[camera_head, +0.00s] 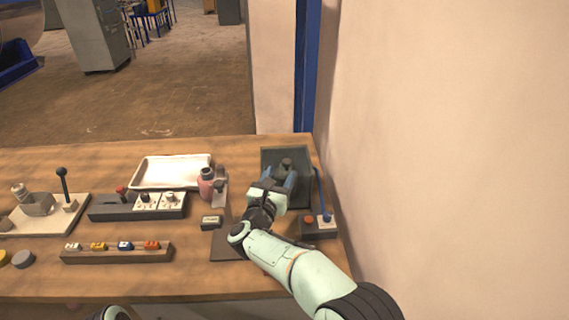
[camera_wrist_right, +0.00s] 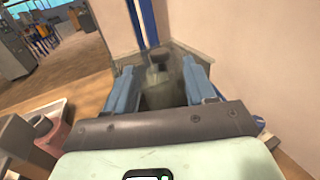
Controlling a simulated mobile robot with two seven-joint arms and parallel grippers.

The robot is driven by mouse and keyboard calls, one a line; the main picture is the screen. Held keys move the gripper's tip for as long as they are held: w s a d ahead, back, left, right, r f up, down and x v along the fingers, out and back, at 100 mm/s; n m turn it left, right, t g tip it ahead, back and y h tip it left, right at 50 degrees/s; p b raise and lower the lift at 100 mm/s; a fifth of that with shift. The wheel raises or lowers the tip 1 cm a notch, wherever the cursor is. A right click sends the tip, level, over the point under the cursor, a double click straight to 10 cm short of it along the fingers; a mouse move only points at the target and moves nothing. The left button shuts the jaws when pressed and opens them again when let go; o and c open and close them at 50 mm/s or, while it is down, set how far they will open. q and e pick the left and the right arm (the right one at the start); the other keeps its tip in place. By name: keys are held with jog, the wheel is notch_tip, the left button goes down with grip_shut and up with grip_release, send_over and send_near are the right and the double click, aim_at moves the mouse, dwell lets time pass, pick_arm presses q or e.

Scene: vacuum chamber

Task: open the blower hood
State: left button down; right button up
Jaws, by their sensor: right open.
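The blower hood (camera_head: 270,156) is a dark grey, box-like, partly see-through cover at the back right of the table. A dark knob (camera_head: 286,163) shows at its middle. In the right wrist view the hood (camera_wrist_right: 180,95) lies straight ahead, with the knob (camera_wrist_right: 160,62) between and beyond the fingers. My right gripper (camera_head: 283,183) is over the near side of the hood, its two blue fingers spread apart and empty. The gripper also shows in the wrist view (camera_wrist_right: 161,88). Whether a finger touches the hood I cannot tell. My left gripper is out of view.
A pink bottle (camera_head: 206,184), white tray (camera_head: 170,172) and switch panel (camera_head: 138,205) are to the left. The wall (camera_head: 440,130) rises close on the right.

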aim_at(285, 165)
jog(key=shift+p+x, duration=0.65)
jog(key=shift+x, duration=1.75)
jog(key=shift+a, duration=0.1)
grip_shut()
